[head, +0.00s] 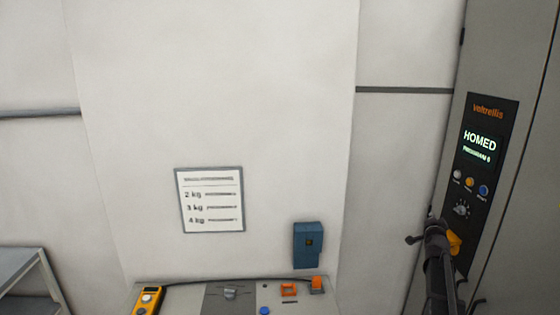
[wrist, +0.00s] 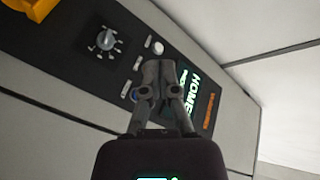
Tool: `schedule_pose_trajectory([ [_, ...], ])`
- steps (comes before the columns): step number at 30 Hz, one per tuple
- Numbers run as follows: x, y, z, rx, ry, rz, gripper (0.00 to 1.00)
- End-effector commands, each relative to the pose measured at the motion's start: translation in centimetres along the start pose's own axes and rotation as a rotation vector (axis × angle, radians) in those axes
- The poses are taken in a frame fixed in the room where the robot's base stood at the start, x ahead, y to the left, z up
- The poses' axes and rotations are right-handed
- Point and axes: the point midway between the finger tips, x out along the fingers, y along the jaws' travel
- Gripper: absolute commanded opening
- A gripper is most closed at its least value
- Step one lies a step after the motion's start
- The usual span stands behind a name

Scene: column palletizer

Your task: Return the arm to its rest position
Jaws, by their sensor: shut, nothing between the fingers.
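My gripper (head: 431,220) is at the lower right of the head view, in front of a tall grey cabinet's dark control panel (head: 488,140). In the wrist view my gripper (wrist: 159,66) has its fingers together and empty. They cover part of the panel's lit display (wrist: 193,95). The display (head: 479,146) reads "HOMED" in the head view. I cannot tell whether the fingertips touch the panel. Most of my arm is out of view.
The panel has several small buttons, a knob (head: 462,208) and a yellow part (head: 454,243) close to my gripper. A weight chart (head: 210,200) hangs on the wall. Space between is clear.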

Motion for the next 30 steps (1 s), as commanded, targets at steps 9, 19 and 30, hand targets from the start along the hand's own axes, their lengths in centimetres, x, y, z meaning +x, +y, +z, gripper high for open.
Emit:
schedule_pose_trajectory([
  [9, -8.0, -1.1, 15.5, -0.224, -0.432, 0.036, 0.00],
  [19, -19.9, 0.6, 28.0, -0.491, -0.877, 0.100, 0.00],
  [30, -35.4, 5.0, 35.6, -0.800, -1.335, 0.217, 0.00],
])
